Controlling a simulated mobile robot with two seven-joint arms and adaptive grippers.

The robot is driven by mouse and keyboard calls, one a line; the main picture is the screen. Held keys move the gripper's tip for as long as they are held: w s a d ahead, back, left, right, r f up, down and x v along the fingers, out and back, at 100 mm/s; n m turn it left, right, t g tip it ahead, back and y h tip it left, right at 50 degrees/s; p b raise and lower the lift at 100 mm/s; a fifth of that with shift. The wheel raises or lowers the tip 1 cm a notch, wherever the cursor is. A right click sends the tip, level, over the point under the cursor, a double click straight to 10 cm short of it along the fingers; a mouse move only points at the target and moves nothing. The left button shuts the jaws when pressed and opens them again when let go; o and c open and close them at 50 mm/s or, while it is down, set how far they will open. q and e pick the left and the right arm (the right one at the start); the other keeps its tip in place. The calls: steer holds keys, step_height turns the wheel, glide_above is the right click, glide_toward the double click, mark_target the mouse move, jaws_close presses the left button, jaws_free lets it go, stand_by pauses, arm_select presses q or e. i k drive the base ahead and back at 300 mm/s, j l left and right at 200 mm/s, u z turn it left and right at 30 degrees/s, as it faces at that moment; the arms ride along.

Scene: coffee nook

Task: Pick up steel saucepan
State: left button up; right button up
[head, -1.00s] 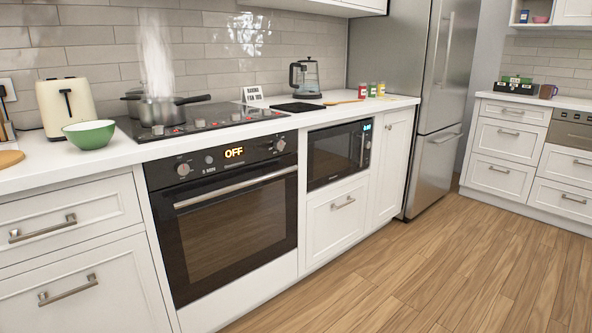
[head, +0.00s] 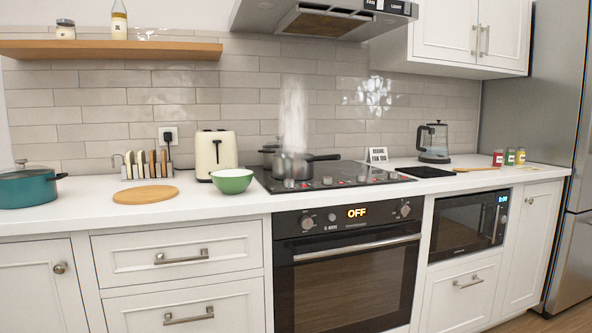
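The steel saucepan (head: 292,167) stands upright on the front left of the black cooktop (head: 350,181) in the head view. Its dark handle points right. Pale steam (head: 293,110) rises above it. A second pot (head: 269,152) stands behind it to the left and is partly hidden by it. Neither of my grippers shows in the head view.
A green bowl (head: 232,181) stands close to the saucepan's left, in front of a cream toaster (head: 216,151). A round wooden board (head: 145,194) and a teal pot (head: 27,188) are further left. The range hood (head: 322,20) hangs above. A kettle (head: 434,143) stands right.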

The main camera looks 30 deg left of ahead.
mark_target(296, 165)
steer(key=u, duration=1.35)
steer(key=i+l+u, duration=0.1)
steer(key=l, duration=0.25)
steer(key=i+l+u, duration=0.1)
steer(key=l, duration=0.25)
steer(key=i+l+u, duration=0.1)
steer(key=l, duration=0.3)
